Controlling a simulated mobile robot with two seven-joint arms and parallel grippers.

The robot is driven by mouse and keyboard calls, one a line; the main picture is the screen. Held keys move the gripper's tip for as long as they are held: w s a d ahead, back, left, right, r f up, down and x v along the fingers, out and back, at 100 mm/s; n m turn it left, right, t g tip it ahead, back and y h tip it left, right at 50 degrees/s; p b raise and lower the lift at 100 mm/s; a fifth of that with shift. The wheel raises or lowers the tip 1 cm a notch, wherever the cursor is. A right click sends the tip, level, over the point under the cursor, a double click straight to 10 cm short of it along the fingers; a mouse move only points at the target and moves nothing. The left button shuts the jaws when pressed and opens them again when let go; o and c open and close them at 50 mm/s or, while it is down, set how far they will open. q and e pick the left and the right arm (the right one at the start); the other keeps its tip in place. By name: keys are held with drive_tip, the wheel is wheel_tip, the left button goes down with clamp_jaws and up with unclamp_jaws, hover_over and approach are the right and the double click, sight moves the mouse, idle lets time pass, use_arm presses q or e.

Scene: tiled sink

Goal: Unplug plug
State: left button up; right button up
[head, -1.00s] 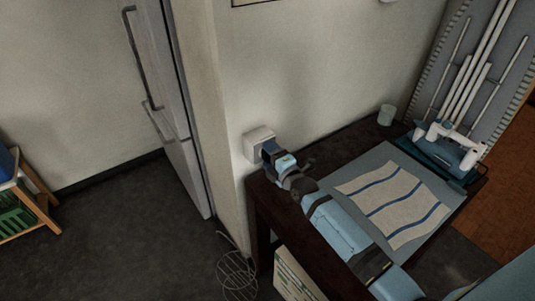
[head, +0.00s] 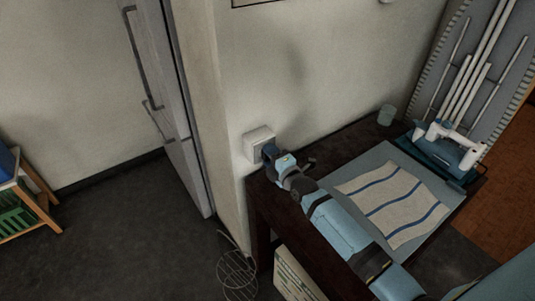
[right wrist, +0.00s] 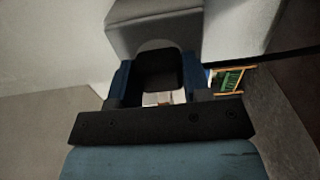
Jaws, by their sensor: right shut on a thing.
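The wall socket (head: 258,142) is a pale box low on the wall, just above the corner of the dark table. My right gripper (head: 269,152) is at the front of the socket and shut on the plug. In the right wrist view, the dark plug (right wrist: 160,68) shows between the blue fingers of the right gripper (right wrist: 160,82), right against the grey face of the socket (right wrist: 155,25). I cannot tell whether the plug is still fully seated. In the head view the fingers hide the plug. My left gripper is not in view.
The dark table (head: 285,225) runs under my right arm. A striped cloth (head: 395,203) lies on it, with a cup (head: 386,115) near the wall and a rack (head: 445,150) at right. A wire basket (head: 237,272) is on the floor. A fridge (head: 165,100) stands left.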

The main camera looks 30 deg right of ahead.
drive_tip(key=shift+s+d+p, duration=0.2)
drive_tip(key=shift+s+p, duration=0.7)
drive_tip(key=shift+s, duration=0.6)
drive_tip(key=shift+s+d+p, duration=0.2)
drive_tip(key=shift+s+p, duration=0.7)
drive_tip(key=shift+s, duration=0.55)
